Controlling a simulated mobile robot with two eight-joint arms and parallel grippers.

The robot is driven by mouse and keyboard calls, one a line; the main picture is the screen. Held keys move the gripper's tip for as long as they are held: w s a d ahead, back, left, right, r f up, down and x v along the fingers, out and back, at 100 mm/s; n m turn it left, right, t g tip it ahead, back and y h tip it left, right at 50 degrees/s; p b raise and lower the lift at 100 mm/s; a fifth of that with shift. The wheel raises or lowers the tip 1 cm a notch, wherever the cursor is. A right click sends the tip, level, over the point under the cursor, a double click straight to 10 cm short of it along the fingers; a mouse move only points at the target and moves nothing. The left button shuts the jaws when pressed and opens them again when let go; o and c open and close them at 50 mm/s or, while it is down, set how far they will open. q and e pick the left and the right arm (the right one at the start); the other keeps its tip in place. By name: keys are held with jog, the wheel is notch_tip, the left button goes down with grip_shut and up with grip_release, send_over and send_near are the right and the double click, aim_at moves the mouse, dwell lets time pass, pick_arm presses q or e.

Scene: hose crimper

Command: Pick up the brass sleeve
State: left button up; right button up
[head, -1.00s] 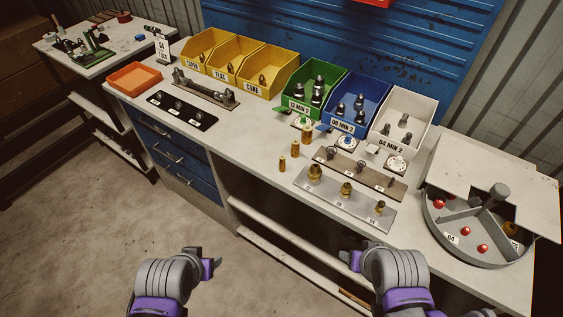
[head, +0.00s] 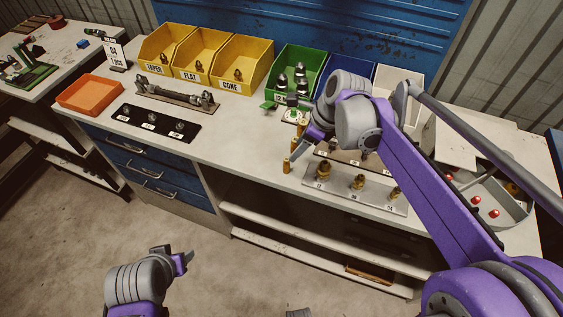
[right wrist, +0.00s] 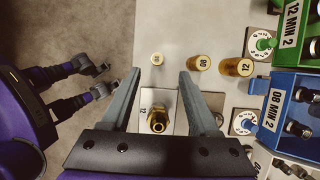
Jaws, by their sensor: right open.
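Three upright brass sleeves of rising size stand on the bench. In the right wrist view they are the small one marked 04 (right wrist: 157,58), the middle one marked 08 (right wrist: 201,63) and the large one marked 12 (right wrist: 237,67). The small sleeve (head: 286,166) shows in the head view; my right arm largely hides the others. My right gripper (head: 284,138) is open and empty above the bench by the sleeves. In the right wrist view its fingers (right wrist: 158,75) spread apart, with the 04 sleeve beyond their gap. My left gripper (head: 182,257) is empty, low before the bench, its fingers apart.
A plate (head: 340,191) with brass fittings lies right of the sleeves. Green (head: 287,88) and blue bins with dials stand behind. Yellow bins (head: 160,62), an orange tray (head: 90,94) and a black strip (head: 155,121) are left. The bench middle is clear.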

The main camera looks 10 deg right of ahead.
aim_at(286, 162)
jog(key=shift+s+x, duration=0.15)
jog(key=shift+x, duration=2.05)
jog(key=shift+s+x, duration=0.1)
jog(key=shift+x, duration=2.1)
jog(key=shift+a, duration=0.15)
grip_shut()
